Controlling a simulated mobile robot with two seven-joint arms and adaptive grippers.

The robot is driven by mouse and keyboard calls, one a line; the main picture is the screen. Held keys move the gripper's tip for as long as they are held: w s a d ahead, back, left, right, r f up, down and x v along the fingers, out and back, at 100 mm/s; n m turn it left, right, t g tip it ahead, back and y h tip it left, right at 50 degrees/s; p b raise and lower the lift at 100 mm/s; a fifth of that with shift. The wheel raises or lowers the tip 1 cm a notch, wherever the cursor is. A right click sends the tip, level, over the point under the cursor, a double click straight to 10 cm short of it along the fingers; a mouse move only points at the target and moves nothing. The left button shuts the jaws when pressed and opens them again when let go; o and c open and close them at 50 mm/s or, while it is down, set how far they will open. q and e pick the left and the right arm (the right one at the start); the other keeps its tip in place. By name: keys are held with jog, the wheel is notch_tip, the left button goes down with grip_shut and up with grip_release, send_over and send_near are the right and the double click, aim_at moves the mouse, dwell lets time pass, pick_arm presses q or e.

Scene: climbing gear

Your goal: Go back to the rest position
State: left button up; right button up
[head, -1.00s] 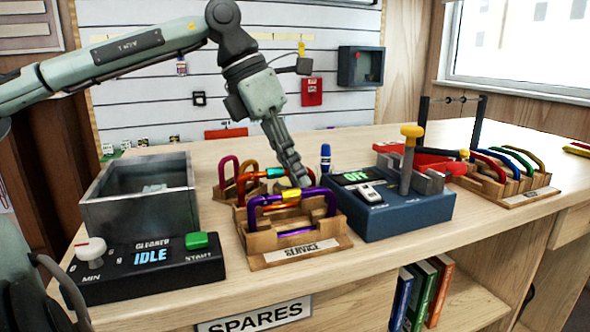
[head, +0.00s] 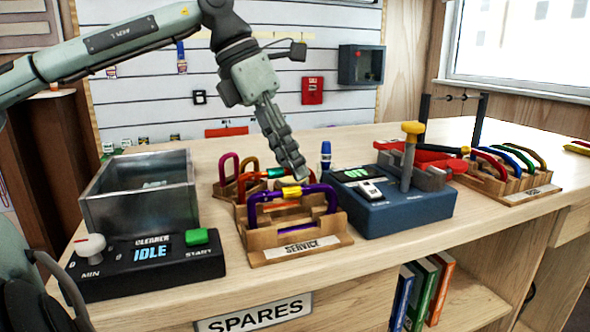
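My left gripper (head: 295,172) reaches down from the upper left, its fingertips just above and behind the wooden SERVICE rack (head: 300,247). Its fingers overlap from this angle, so I cannot tell whether they are open or shut. A purple carabiner (head: 253,215) with a gold sleeve stands in the rack's front. An orange carabiner with a teal sleeve (head: 277,172) shows behind it, partly hidden. My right gripper is not in view.
A metal tank (head: 140,205) and the black cleaner box (head: 145,270) reading IDLE stand left. A blue test device (head: 400,215) with a lever stands right of the rack. Beyond it, a wooden rack (head: 515,190) holds several coloured carabiners.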

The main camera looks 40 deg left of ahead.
pick_arm(q)
jog(key=v, duration=1)
jog(key=shift+d+f, duration=0.1)
